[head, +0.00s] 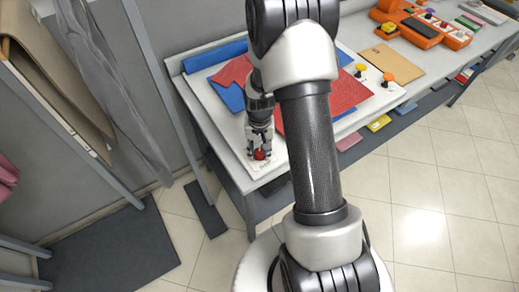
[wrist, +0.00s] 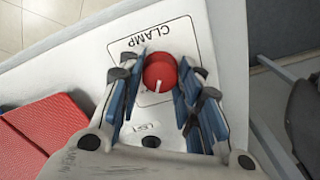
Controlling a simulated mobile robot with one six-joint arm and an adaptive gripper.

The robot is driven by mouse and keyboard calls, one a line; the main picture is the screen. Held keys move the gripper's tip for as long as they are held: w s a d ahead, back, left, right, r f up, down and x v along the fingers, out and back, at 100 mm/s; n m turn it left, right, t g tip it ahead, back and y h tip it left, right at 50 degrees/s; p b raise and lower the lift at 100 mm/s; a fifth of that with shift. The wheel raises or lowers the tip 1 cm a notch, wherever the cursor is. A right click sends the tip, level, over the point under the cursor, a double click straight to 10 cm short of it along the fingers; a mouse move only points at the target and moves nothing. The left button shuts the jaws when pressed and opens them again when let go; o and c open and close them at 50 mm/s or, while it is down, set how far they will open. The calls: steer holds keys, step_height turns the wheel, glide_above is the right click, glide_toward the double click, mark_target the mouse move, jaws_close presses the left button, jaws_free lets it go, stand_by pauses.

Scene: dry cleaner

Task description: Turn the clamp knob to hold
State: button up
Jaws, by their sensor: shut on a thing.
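The clamp knob is a round red knob (wrist: 160,72) with a white pointer mark, on a white panel (wrist: 100,52) with a printed outline and the word CLAMP. In the wrist view the pointer runs toward the lower left of the knob. My gripper (wrist: 158,80) has its blue-padded fingers on both sides of the knob and is shut on it. In the head view the red knob (head: 260,155) shows at the near left corner of the table, under my gripper (head: 260,150). The small printing below the knob is partly hidden by my gripper.
Red and blue cloths (head: 232,72) lie on the table behind the knob. Yellow and orange knobs (head: 388,77) stand farther right, near a brown folder (head: 392,62). An orange device (head: 422,27) is at the back right. Hanging garments (head: 60,60) are at the left.

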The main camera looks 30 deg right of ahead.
mark_target(259, 152)
steer(key=shift+m, duration=1.1)
steer(key=o, duration=1.1)
steer(key=shift+r, duration=0.15)
step_height(259, 152, up, 12)
steer(key=shift+f, duration=0.1)
